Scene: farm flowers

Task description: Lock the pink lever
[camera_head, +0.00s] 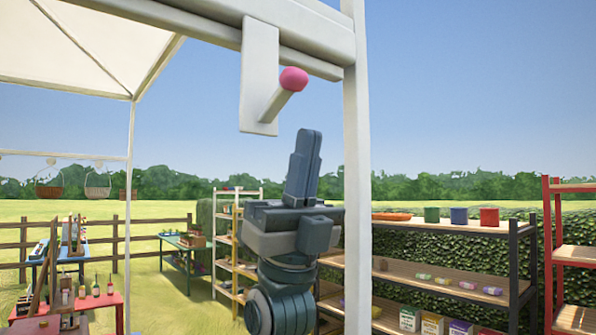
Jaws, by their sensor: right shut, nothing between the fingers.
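The pink lever (292,80) is a pale rod with a round pink tip. It sticks out from a white plate (259,75) that hangs from the white overhead beam (190,20). The rod slants up and to the right from the lower part of the plate. My right gripper (309,135) points upward just below the lever. Its fingers are shut together with nothing between them. A gap of sky shows between the fingertips and the pink tip. My left gripper is not in view.
A white post (356,200) stands right beside my right gripper. Behind it are a shelf with pots (440,225), a red shelf (550,250) and a pale shelf (225,240). Tables with small goods stand at the left.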

